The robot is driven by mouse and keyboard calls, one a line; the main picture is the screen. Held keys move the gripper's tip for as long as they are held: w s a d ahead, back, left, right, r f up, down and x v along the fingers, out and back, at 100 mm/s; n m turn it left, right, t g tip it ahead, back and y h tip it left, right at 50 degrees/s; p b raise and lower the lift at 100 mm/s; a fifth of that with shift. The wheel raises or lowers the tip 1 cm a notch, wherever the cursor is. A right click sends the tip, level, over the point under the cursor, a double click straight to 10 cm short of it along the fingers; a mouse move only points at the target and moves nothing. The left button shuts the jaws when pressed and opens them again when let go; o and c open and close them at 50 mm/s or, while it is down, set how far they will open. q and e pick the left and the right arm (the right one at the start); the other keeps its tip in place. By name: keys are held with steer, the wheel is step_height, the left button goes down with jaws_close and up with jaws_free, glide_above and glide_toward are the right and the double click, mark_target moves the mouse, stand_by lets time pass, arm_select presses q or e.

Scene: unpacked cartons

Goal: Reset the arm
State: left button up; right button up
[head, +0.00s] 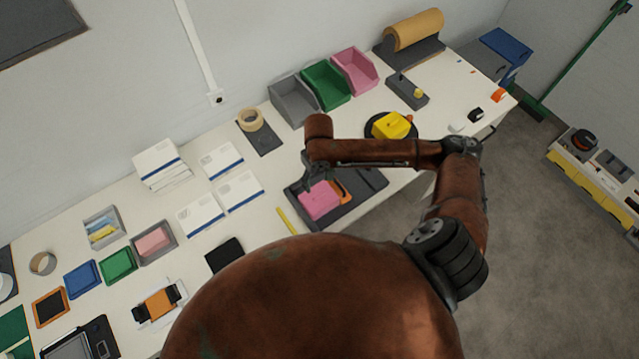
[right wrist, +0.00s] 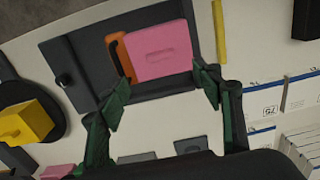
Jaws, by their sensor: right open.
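My right arm reaches in from the right of the head view, bent across the table. My right gripper (head: 316,180) points down near a pink box (head: 320,201) on a dark grey tray (head: 357,208). In the right wrist view the right gripper (right wrist: 163,92) is open. Its green-tipped fingers are spread apart with nothing held between them. The pink box (right wrist: 160,52) lies beyond the fingertips, beside an orange handle-like piece (right wrist: 119,55), on the dark tray (right wrist: 88,42). Whether a finger touches the tray or box cannot be told. My left gripper is not in view.
A yellow block (head: 391,125) sits on a round black plate right of the tray. Grey, green (head: 326,86) and pink bins stand against the wall. White cartons (head: 240,190) and small trays fill the left. The table's front edge runs close by the tray.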

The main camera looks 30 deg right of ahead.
steer(key=shift+r, duration=0.15)
stand_by(0.3)
steer(key=s+a+f+n+t+y, duration=0.2)
steer(key=s+a+f+y, duration=0.15)
steer(key=a, duration=0.45)
steer(key=s+d+f+m+t+h, duration=0.2)
steer(key=s+d+m+h, duration=0.15)
steer(key=s+d, duration=1.25)
step_height(320, 180, down, 34)
steer(key=a+n+g+b, duration=0.1)
steer(key=g+b, duration=0.1)
steer(key=b, duration=0.4)
steer(key=s+f+b, duration=0.2)
steer(key=s+f, duration=0.8)
steer(key=f, duration=0.2)
steer(key=s+f+g+b, duration=0.1)
steer(key=s+f+b, duration=0.2)
steer(key=s+f, duration=0.7)
step_height(320, 180, down, 3)
steer(key=shift+a+r+n, duration=0.2)
steer(key=shift+a+n, duration=0.05)
steer(key=shift+n, duration=0.2)
